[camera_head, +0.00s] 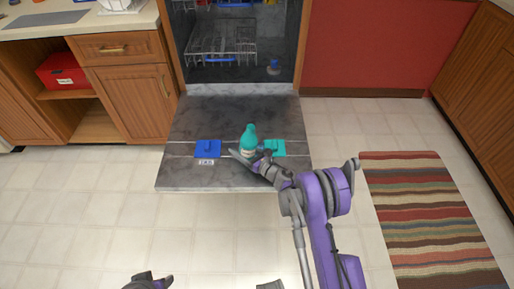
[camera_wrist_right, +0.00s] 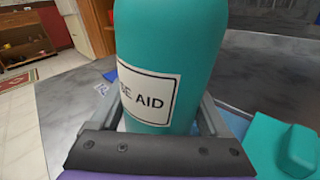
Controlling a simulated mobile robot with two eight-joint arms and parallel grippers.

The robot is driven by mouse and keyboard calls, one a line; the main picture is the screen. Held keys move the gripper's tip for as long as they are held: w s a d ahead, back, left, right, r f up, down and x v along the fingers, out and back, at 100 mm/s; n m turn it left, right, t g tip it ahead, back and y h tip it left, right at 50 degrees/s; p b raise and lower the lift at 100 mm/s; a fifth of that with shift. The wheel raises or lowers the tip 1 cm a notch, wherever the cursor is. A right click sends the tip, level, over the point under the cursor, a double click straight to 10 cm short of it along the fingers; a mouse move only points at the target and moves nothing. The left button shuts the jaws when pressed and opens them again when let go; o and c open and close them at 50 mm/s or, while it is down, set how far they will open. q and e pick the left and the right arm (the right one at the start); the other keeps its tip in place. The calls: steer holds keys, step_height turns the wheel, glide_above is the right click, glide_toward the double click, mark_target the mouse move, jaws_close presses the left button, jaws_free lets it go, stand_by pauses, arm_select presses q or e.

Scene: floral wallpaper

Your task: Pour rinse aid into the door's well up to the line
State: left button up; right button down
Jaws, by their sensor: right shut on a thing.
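A teal bottle (camera_head: 249,141) is upright over the open dishwasher door (camera_head: 190,123); in the right wrist view the bottle (camera_wrist_right: 165,60) has a white label ending in "SE AID". My right gripper (camera_head: 249,157) is shut on its lower part, one finger on each side. I cannot tell whether its base touches the door. A teal flap (camera_head: 273,148) with a raised tab lies just right of the bottle and also shows in the right wrist view (camera_wrist_right: 285,145). No well opening or line is visible. A dark and purple part of my left arm shows at the bottom edge.
A blue flap (camera_head: 208,148) with a small white tag below lies left on the door. The dishwasher rack (camera_head: 222,40) is behind. Wooden cabinets stand left, and a striped rug (camera_head: 425,215) lies right. The tile floor in front is clear.

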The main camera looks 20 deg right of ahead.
steer(key=shift+f+n+t, duration=0.15)
steer(key=shift+n+t, duration=0.15)
steer(key=shift+n, duration=0.6)
steer(key=shift+r+p, duration=1.1)
steer(key=shift+r, duration=1.5)
steer(key=shift+f, duration=0.1)
